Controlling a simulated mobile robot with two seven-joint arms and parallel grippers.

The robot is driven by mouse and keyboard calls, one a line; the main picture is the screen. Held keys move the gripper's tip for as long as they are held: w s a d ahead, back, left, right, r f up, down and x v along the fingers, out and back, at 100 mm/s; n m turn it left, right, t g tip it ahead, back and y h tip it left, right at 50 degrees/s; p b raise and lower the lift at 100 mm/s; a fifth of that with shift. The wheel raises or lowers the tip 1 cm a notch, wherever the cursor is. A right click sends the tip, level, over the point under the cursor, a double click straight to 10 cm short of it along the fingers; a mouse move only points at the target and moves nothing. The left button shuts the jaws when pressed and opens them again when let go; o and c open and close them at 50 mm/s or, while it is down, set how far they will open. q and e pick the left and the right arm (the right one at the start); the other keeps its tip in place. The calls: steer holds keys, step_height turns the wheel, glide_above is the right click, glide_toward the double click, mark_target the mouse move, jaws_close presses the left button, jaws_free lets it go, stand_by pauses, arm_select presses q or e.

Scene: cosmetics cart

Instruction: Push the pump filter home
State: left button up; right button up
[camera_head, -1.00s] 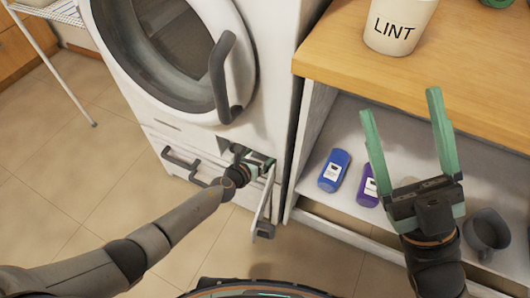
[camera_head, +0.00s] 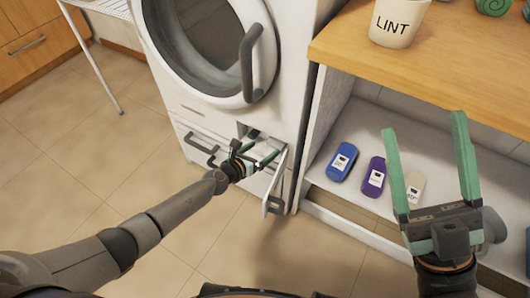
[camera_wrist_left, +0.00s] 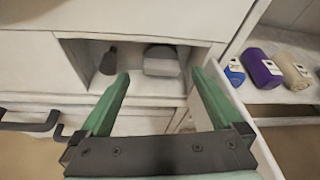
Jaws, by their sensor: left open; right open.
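The washing machine (camera_head: 193,109) has a small open compartment low on its front, which shows in the left wrist view (camera_wrist_left: 133,84). Inside are a dark knob-like piece (camera_wrist_left: 108,61) and a pale grey rounded piece with a dark edge (camera_wrist_left: 161,61). I cannot tell for sure which is the pump filter. My left gripper (camera_head: 263,152) is open and empty in front of the opening, its fingers (camera_wrist_left: 160,78) pointing at it, apart from both pieces. An open white flap (camera_head: 276,182) stands just right of it. My right gripper (camera_head: 424,128) is open and empty before the shelf.
A blue bottle (camera_head: 341,162), a purple bottle (camera_head: 374,177) and a beige bottle (camera_head: 414,187) lie on the low shelf. The LINT bin (camera_head: 398,22) stands on the wooden top (camera_head: 440,62). Dark handles (camera_head: 200,143) stick out left of the compartment.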

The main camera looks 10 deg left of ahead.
steer(key=shift+s+d+f+h, duration=0.1)
steer(key=shift+f+h, duration=0.1)
steer(key=shift+h, duration=0.1)
steer(key=shift+f, duration=0.1)
stand_by(0.3)
